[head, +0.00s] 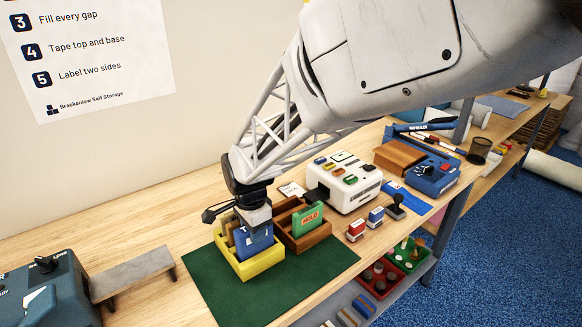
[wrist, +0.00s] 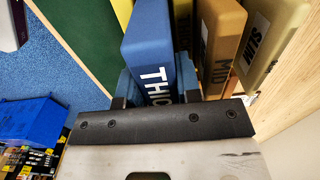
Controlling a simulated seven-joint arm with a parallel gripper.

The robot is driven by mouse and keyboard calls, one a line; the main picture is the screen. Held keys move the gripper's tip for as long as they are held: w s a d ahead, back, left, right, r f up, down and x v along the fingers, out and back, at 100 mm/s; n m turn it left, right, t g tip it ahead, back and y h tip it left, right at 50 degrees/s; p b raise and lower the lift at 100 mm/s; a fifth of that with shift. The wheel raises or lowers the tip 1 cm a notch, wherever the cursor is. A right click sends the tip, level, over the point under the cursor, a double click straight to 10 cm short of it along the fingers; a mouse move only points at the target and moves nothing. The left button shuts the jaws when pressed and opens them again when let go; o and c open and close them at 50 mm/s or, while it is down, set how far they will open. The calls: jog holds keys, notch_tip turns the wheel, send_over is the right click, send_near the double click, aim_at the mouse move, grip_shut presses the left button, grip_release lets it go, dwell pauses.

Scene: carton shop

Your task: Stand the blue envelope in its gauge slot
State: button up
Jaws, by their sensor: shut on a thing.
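The blue envelope (head: 256,243) is upright in the head view, its lower part behind the front wall of the yellow box (head: 262,265). In the wrist view the blue envelope (wrist: 150,50) shows the letters "THIC". My gripper (head: 256,222) is over the box and shut on the envelope's top; the gripper (wrist: 155,95) also shows in the wrist view. A brown envelope (wrist: 222,40) marked "MID" and a tan one (wrist: 268,45) marked "SLIM" stand beside it. The wooden two-part holder (head: 310,241) stands right of the box. I cannot tell whether the blue envelope touches the box floor.
A green card (head: 307,222) marked "HOLD!" stands in the wooden holder. The green mat (head: 215,290) lies under both boxes. A white machine (head: 345,185), stamps (head: 356,230) and a blue machine (head: 432,178) stand to the right. A grey bench piece (head: 130,272) stands left; the mat's front is clear.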

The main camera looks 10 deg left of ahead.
jog(key=shift+f, duration=0.4)
jog(key=o, duration=1)
jog(key=shift+c, duration=0.2)
jog(key=shift+r, duration=0.15)
jog(key=shift+r, duration=2.85)
